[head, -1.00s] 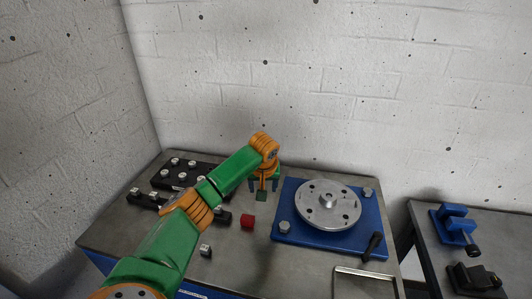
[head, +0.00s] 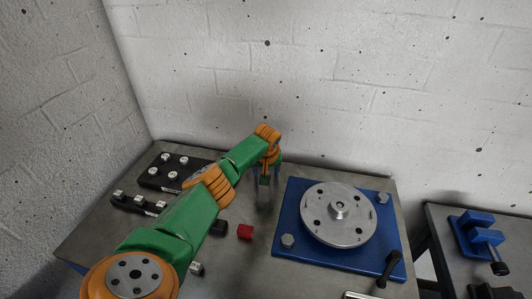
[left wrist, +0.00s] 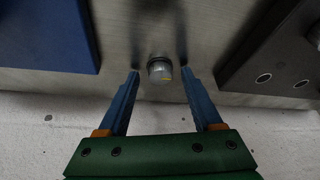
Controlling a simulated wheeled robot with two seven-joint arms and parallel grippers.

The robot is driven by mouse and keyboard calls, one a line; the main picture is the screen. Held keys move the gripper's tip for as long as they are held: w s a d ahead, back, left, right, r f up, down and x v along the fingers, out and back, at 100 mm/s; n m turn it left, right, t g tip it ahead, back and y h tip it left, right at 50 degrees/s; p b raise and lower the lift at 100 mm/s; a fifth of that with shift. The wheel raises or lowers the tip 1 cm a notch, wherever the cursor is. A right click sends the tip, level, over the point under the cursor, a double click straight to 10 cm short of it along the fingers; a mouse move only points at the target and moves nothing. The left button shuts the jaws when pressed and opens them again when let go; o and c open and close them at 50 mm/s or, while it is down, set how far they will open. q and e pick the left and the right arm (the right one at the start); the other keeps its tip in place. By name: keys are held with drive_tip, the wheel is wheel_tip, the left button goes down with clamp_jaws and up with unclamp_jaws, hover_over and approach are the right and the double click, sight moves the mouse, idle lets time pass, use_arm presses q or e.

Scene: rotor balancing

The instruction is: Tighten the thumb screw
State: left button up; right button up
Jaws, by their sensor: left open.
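The silver round rotor (head: 325,225) lies on a blue base plate (head: 290,262), with a hub (head: 339,209) at its middle. My left gripper (head: 265,190) is beside the plate's far left corner. In the left wrist view my left gripper (left wrist: 158,82) is open, its blue fingers apart. The blue plate's edge (left wrist: 50,35) is at the left of that view. My right gripper is not in view.
A black block with several silver pieces (head: 150,183) and a black strip (head: 128,203) stand at left. A black handle (head: 389,268) is at the plate's near right corner. A side table holds a blue device (head: 478,232).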

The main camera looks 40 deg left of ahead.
use_arm(q)
drive_tip(key=shift+s+d+r, duration=0.1)
drive_tip(key=shift+s+r, duration=0.05)
drive_tip(key=shift+c, duration=0.7)
clamp_jaws()
